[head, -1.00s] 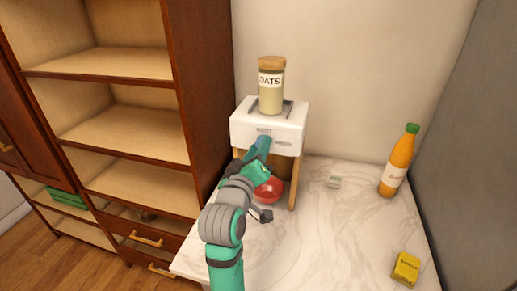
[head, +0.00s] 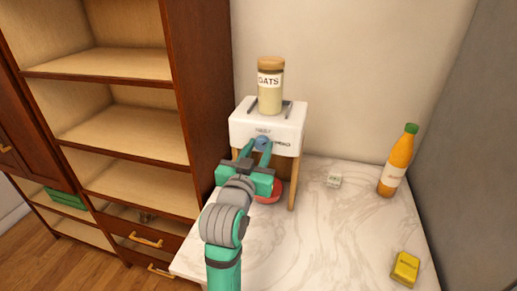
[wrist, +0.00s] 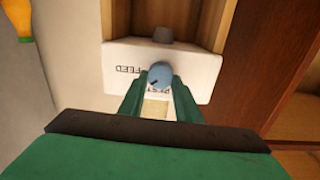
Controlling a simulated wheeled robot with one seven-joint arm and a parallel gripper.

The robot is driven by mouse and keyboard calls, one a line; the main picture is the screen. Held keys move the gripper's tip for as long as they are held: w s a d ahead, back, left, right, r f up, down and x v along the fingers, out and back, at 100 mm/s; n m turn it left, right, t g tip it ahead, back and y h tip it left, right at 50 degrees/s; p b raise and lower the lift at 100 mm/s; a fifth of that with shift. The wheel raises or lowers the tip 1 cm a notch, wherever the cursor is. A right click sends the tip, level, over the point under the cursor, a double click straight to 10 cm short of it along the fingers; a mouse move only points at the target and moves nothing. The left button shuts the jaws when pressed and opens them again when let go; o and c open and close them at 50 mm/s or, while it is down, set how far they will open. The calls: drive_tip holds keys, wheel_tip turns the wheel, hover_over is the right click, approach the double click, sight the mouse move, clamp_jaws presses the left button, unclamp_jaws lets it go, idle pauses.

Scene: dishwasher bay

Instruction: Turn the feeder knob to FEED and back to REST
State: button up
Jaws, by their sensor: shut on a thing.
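The feeder is a white box (head: 245,124) on wooden legs, with a blue round knob (head: 262,142) on its front. My gripper (head: 261,150) is shut on the knob, one green finger on each side. In the wrist view, the knob (wrist: 160,75) sits between my fingertips (wrist: 160,88). Its dark mark points to the lower left there, between the FEED label (wrist: 125,70) and the partly hidden REST label (wrist: 158,91). A red bowl (head: 272,192) stands under the feeder, partly hidden by my gripper.
An oats jar (head: 270,92) stands on top of the feeder. A wooden shelf unit (head: 185,110) stands close at left.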

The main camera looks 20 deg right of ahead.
drive_tip(key=m, duration=0.4)
drive_tip(key=shift+m, duration=0.3)
drive_tip(key=shift+s+d+f+m, duration=0.1)
drive_tip(key=shift+m, duration=1.8)
drive_tip(key=o, duration=1.1)
drive_tip(key=shift+c, duration=0.2)
drive_tip(key=v, duration=1.1)
